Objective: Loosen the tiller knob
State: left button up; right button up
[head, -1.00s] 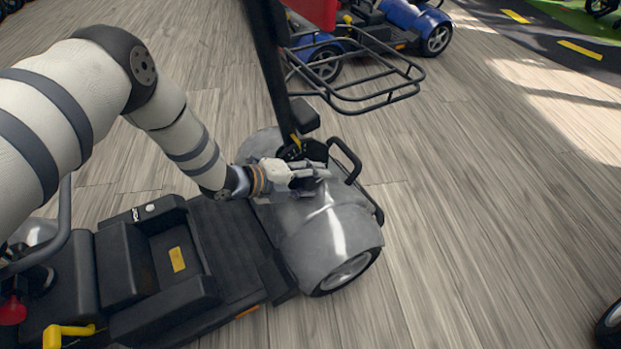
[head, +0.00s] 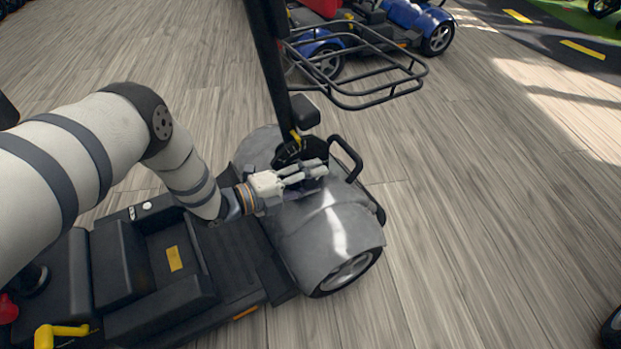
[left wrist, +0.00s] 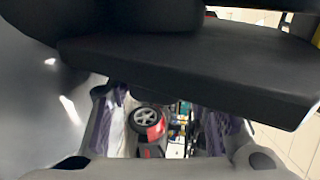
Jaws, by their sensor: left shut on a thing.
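The grey scooter's black tiller (head: 270,60) rises from its front, with a dark pivot area at its foot (head: 288,153). My left gripper (head: 318,167) is at this foot, on its near side, with its pale fingers closed in. It is shut on a small dark part there, which I take to be the tiller knob; the fingers mostly hide it. In the left wrist view, the two fingers (left wrist: 170,122) reach up under a broad black part (left wrist: 190,62), and the knob cannot be made out. My right gripper is out of view.
A black loop handle (head: 347,158) stands just right of the gripper. The grey front cowl (head: 325,230) lies below it, and a wire basket (head: 365,75) hangs on the tiller above. The seat and deck lie left. Open wooden floor lies right.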

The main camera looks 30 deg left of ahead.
pick_arm(q)
jog(key=shift+d, duration=0.15)
jog(key=o, duration=1.2)
